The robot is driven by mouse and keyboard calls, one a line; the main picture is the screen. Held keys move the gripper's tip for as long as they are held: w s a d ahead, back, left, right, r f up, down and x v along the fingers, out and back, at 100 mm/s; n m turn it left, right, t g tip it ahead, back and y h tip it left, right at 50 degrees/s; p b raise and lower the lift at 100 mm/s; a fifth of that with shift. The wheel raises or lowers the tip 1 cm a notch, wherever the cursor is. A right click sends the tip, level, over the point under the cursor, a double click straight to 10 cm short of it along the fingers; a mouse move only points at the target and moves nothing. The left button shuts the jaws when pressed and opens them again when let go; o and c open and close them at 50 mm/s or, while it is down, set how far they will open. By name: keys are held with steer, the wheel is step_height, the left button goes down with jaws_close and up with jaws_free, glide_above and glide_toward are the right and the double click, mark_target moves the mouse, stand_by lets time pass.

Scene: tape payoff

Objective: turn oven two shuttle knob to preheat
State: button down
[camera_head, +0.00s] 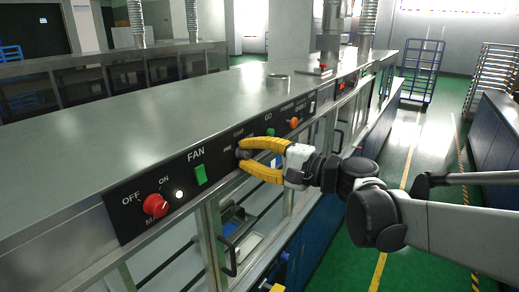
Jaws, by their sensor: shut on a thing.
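The knob (243,154) is small, dark and round. It is on the black control panel along the front edge of the long steel counter. Small white labels sit around it, one above and one at its left starting with "PRE"; they are too small to read fully. My gripper (241,157) has yellow fingers and comes in from the right. Its fingertips are shut on the knob, one above and one below, and hide part of it. Which way the knob points cannot be told.
Left of the knob are a green FAN switch (200,174), a lit white lamp (179,194) and a red ON/OFF knob (155,205). A green GO button (270,132) and an orange knob (294,121) are to the right. Handled doors are below.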

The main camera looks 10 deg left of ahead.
steer(key=shift+n+p, duration=0.3)
steer(key=shift+n, duration=1.2)
steer(key=c, duration=1.1)
jaws_free()
steer(key=shift+c, duration=0.2)
